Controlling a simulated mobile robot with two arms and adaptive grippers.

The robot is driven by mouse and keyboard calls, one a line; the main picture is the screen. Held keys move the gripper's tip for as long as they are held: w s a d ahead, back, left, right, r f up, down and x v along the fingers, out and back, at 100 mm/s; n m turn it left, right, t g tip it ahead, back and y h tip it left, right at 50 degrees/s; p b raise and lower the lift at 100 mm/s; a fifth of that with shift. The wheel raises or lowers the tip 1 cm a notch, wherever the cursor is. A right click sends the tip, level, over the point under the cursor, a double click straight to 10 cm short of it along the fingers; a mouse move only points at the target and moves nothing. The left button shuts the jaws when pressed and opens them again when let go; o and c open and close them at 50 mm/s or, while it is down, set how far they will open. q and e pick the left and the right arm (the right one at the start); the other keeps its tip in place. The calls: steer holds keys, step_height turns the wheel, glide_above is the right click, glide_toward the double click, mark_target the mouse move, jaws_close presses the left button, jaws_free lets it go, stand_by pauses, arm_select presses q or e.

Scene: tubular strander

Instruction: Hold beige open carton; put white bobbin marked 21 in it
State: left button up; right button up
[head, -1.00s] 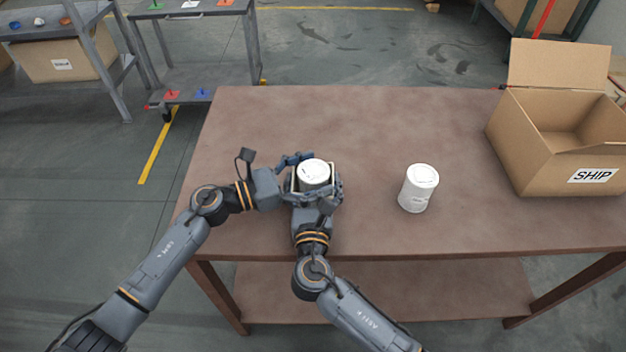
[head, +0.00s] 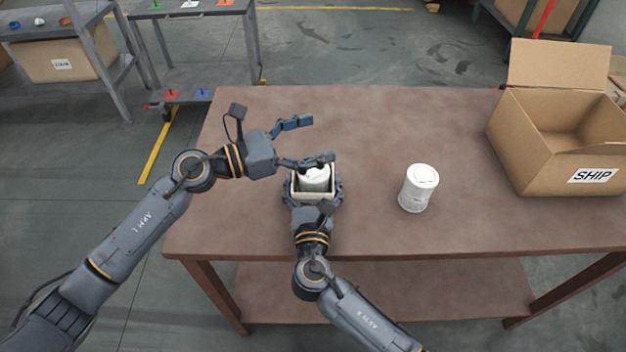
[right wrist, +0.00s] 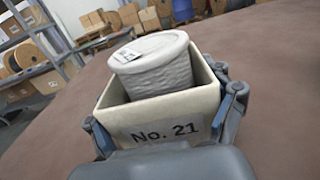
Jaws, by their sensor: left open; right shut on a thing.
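The beige open carton (head: 298,193) stands on the brown table; in the right wrist view the carton (right wrist: 160,128) reads "No. 21". A white bobbin (head: 314,181) sits inside it, its top above the rim and slightly tilted in the right wrist view (right wrist: 152,66). My right gripper (head: 313,190) is shut on the carton, a finger on each side. My left gripper (head: 312,142) is open and empty, one finger above the bobbin's far edge, the other further back. Whether that lower finger touches the bobbin I cannot tell. The bobbin's number is not readable.
Another white bobbin (head: 418,188) stands on the table (head: 250,130) to the right of the carton. A large open cardboard box (head: 553,160) marked "SHIP" stands at the table's right end. The table between them is mostly clear. Grey shelves and a cart stand beyond.

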steer(key=o, duration=1)
steer(key=s, duration=1.2)
arm_select(q)
steer(key=shift+f, duration=0.1)
arm_select(e)
steer(key=shift+s+f, duration=0.1)
